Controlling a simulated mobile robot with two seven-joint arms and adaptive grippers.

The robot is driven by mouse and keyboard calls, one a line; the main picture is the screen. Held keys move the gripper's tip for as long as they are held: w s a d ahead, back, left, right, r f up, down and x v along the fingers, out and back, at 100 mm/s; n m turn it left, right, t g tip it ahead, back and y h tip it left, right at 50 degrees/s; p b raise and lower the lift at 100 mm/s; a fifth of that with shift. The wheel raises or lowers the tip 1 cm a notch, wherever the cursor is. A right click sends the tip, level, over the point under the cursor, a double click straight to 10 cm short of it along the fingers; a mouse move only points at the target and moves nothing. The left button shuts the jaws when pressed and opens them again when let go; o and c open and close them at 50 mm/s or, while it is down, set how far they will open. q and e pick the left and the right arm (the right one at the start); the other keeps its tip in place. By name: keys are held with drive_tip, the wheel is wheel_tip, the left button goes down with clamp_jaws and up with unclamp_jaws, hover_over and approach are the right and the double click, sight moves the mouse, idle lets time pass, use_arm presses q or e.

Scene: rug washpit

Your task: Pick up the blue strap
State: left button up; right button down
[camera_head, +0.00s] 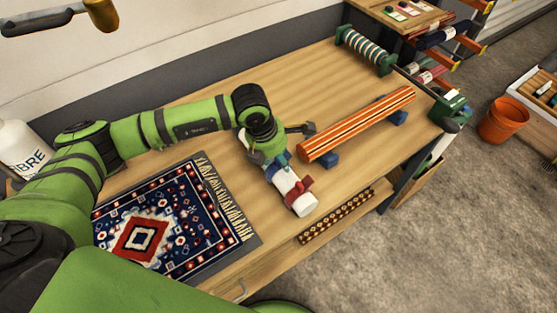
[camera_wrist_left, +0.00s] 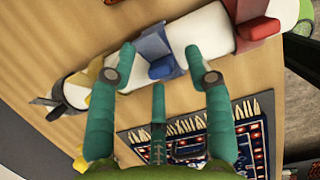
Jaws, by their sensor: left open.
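The blue strap (camera_wrist_left: 153,44) is wrapped around a white roll (camera_wrist_left: 194,30) in the left wrist view, with its blue buckle block (camera_wrist_left: 162,69) facing me. In the head view the blue strap (camera_head: 280,167) is partly hidden by my left gripper (camera_head: 268,155). My left gripper (camera_wrist_left: 160,58) is open and empty. In the wrist view its two upper teal fingertips appear on either side of the blue strap, and the third finger is below the buckle. Contact cannot be told. A red strap (camera_wrist_left: 258,28) and a yellow strap (camera_wrist_left: 112,74) sit along the same roll.
A fringed rug (camera_head: 170,225) lies left of the roll. A striped orange roll (camera_head: 355,125) rests on blue blocks to its right. The far middle of the wooden table (camera_head: 290,85) is clear.

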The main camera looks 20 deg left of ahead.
use_arm(q)
drive_tip(key=c, duration=0.7)
clamp_jaws()
use_arm(e)
drive_tip(key=shift+s+a+f, duration=0.1)
drive_tip(key=shift+s+a, duration=0.25)
drive_tip(key=shift+s, duration=0.45)
